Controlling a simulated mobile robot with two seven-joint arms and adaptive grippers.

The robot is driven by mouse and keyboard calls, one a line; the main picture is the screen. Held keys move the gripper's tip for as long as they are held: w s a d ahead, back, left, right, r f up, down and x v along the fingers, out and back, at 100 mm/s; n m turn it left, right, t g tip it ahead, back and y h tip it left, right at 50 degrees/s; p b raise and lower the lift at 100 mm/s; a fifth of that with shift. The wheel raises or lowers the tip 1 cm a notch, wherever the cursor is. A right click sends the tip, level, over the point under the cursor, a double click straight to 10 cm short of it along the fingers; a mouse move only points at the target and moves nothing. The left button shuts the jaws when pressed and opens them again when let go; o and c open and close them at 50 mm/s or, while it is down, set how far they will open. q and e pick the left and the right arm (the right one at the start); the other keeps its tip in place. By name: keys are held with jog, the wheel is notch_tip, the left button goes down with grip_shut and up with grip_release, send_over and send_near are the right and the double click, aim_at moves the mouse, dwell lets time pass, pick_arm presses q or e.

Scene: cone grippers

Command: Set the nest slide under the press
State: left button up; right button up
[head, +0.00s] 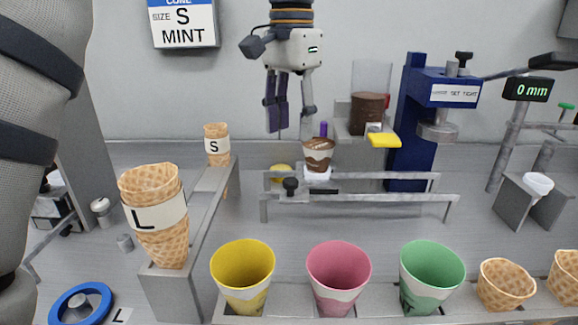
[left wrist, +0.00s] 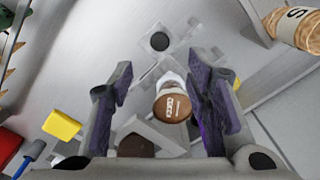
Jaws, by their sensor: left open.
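The nest slide (head: 318,190) sits on two grey rails, left of the press, with a black knob (head: 290,185) at its front left. A small brown-and-white cup (head: 318,153) stands upright in its white nest (head: 317,174). The blue press (head: 409,120) stands to the right, its round grey ram (head: 437,131) raised above the rails. My left gripper (head: 290,122) is open and empty, above and behind the slide, pointing down. In the left wrist view the cup (left wrist: 173,106) shows between and beyond the open fingers, and the knob (left wrist: 160,41) lies farther off. My right gripper is not in view.
Yellow (head: 243,270), pink (head: 338,272) and green (head: 432,270) cups stand in the front rack. A large L cone (head: 156,213) and small S cone (head: 216,145) stand at the left. A brown container (head: 367,114) and yellow block (head: 383,140) sit behind the rails.

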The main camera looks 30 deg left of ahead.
aim_at(291, 180)
pick_arm(q)
notch_tip(291, 180, down, 10)
jog(key=shift+f+p, duration=0.1)
jog(key=shift+p, duration=0.25)
grip_shut()
